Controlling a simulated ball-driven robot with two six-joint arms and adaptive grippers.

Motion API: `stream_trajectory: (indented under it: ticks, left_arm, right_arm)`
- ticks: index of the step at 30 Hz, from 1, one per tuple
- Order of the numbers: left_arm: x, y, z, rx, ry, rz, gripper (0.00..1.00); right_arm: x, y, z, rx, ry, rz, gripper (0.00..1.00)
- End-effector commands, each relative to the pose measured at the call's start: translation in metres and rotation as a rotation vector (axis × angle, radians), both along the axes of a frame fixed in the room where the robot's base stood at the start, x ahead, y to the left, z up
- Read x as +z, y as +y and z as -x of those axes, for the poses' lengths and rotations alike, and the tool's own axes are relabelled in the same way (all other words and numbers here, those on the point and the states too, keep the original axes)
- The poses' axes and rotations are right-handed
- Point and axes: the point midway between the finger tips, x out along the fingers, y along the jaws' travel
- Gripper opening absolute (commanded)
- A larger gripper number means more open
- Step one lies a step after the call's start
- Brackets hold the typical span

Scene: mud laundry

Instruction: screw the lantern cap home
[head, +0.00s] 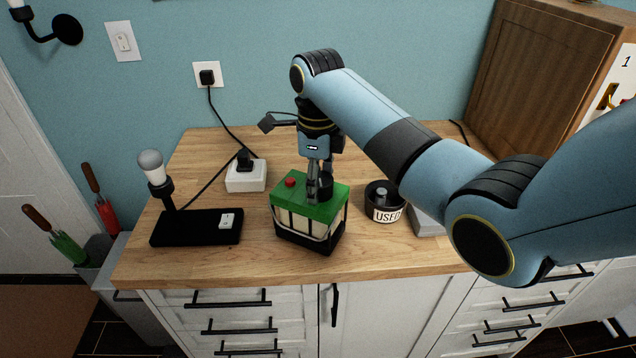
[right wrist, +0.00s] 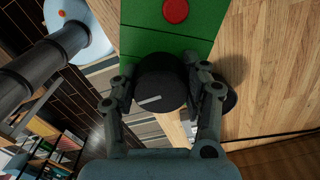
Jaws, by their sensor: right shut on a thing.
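The lantern (head: 308,225) stands upright on the wooden counter, with a green top, pale sides with dark bars, and a red button (head: 290,182). Its round black cap (head: 325,188) sits on the right part of the green top. In the right wrist view the cap (right wrist: 162,82) shows a pale line mark on its face. My right gripper (head: 319,192) comes down from above and is shut on the cap, with one finger on each side in the right wrist view (right wrist: 162,95). Whether the cap sits flush is hard to tell. My left gripper is not in view.
A round black tub labelled USED (head: 384,202) stands close to the right of the lantern. A black lamp base (head: 195,228) with a bulb is at the left. A white adapter block (head: 246,176) with a cord lies behind. The counter's front strip (head: 220,267) is clear.

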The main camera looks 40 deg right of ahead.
Motion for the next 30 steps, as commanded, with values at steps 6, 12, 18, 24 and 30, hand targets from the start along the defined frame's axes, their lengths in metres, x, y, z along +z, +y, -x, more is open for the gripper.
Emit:
stream_trajectory:
  ticks: [6, 12, 18, 24, 30]
  left_arm:
    - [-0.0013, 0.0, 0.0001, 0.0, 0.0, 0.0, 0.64]
    - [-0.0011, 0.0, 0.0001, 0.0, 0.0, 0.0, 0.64]
    - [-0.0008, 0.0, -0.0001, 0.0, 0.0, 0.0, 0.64]
    - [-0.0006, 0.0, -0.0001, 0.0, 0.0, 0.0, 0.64]
    - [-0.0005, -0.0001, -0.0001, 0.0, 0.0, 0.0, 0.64]
  right_arm:
    - [-0.0106, 0.0017, 0.0073, -0.006, 0.021, -0.004, 0.5]
    - [-0.0106, 0.0011, 0.0079, -0.004, 0.024, -0.003, 0.73]
    - [-0.0094, 0.0001, 0.0075, -0.003, 0.023, -0.002, 0.73]
    - [-0.0083, -0.0007, 0.0071, -0.003, 0.021, 0.001, 0.53]
    - [-0.0085, -0.0011, 0.0072, -0.003, 0.022, 0.002, 0.53]
